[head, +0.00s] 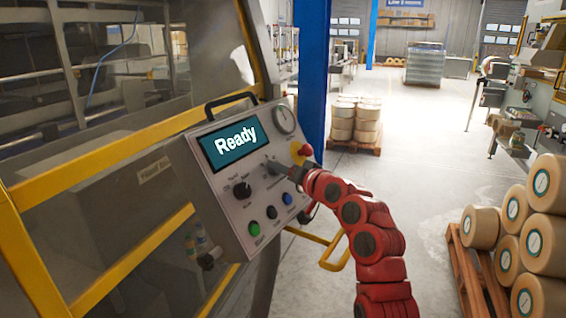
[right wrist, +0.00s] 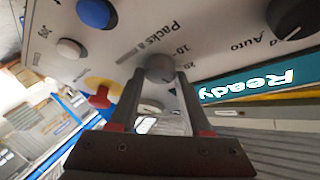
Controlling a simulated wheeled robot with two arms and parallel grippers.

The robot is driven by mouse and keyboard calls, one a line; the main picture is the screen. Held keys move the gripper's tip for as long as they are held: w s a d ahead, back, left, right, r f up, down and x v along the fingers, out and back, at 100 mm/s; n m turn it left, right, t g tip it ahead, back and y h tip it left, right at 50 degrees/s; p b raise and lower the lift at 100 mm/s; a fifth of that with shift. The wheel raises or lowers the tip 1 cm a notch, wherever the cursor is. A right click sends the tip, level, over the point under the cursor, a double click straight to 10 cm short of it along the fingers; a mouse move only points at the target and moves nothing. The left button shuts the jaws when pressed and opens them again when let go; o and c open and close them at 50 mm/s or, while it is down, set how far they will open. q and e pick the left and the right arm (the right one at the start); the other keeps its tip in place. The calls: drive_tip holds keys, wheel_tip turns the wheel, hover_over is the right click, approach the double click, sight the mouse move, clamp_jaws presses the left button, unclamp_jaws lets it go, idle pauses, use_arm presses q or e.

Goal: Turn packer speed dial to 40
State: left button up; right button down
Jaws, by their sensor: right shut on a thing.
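The control panel (head: 222,205) is a grey tilted box with a screen (head: 235,143) reading "Ready". The speed dial (right wrist: 160,68) is a small grey knob beside the printing "Packs a…" in the right wrist view. Some scale figures show near it, but I cannot read its pointer setting. My right gripper (right wrist: 152,85) is shut on the dial, with a finger on either side of it. In the head view the right gripper (head: 283,169) reaches the panel from the right and largely hides the dial. My left gripper is not in view.
A red and yellow emergency stop (head: 304,151) sits close by the right gripper. A black mode knob (head: 242,190), a green button (head: 254,229) and a blue button (head: 287,198) are on the panel. A yellow machine frame (head: 95,170) stands left. Rolls (head: 481,227) on a pallet stand right.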

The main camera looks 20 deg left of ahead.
drive_tip(key=m+h+p, duration=0.1)
drive_tip(key=r+m+p, duration=0.1)
drive_tip(key=m, duration=0.1)
drive_tip(key=shift+s+a+h, duration=0.1)
drive_tip(key=shift+h, duration=0.3)
drive_tip(key=m+h+p, duration=0.1)
drive_tip(key=m, duration=0.2)
drive_tip(key=shift+a+r+m+h, duration=0.1)
drive_tip(key=shift+m+h, duration=0.6)
drive_tip(key=shift+m, duration=0.2)
drive_tip(key=shift+m+p, duration=0.3)
drive_tip(key=shift+m, duration=0.1)
drive_tip(key=shift+a+m+g+h, duration=0.1)
drive_tip(key=shift+m+g+h, duration=0.7)
drive_tip(key=shift+m, duration=1)
drive_tip(key=shift+c, duration=1.8)
unclamp_jaws()
